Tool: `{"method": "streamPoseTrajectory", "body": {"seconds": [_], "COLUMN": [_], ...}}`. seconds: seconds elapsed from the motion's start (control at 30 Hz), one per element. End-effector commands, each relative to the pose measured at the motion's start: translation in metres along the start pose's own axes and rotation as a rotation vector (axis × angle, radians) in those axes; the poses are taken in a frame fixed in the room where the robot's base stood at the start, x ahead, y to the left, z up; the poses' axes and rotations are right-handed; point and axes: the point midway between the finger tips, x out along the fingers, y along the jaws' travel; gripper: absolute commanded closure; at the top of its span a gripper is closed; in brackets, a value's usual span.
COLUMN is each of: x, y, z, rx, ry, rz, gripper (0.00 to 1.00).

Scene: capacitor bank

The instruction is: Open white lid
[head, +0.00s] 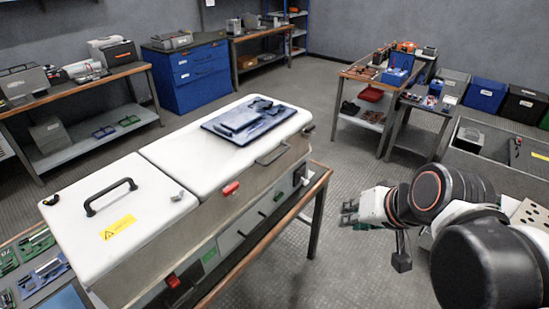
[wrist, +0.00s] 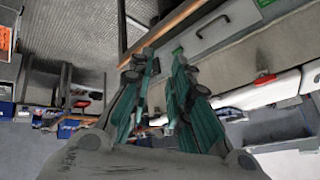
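Two white lids sit closed side by side on a long white cabinet. The near left lid (head: 150,190) has a black arched handle (head: 110,195) and a yellow warning label (head: 117,227); a red latch (head: 172,281) is on the front below it. The far right lid (head: 190,148) has a dark blue panel lying on top, a handle (head: 272,153) on its front edge and a red latch (head: 230,188). My gripper (head: 350,213) is right of the cabinet, apart from both lids. In the wrist view its fingers (wrist: 161,60) are apart with nothing between them.
The cabinet stands on a wood-edged bench (head: 318,182). Floor is free between it and my arm. A blue drawer cabinet (head: 190,70) and workbenches line the back. A table (head: 375,72) with tools and several bins (head: 485,95) stand at the right. Circuit boards (head: 35,243) lie front left.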

Motion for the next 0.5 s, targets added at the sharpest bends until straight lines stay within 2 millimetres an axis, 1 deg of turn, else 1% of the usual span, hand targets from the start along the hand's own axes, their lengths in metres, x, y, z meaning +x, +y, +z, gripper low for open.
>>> {"method": "streamPoseTrajectory", "body": {"seconds": [0.3, 0.5], "x": [0.046, 0.074], "y": [-0.038, -0.055], "z": [-0.04, -0.067], "rx": [0.234, 0.386], "ry": [-0.035, -0.047], "rz": [-0.249, -0.425], "gripper": [0.82, 0.82]}}
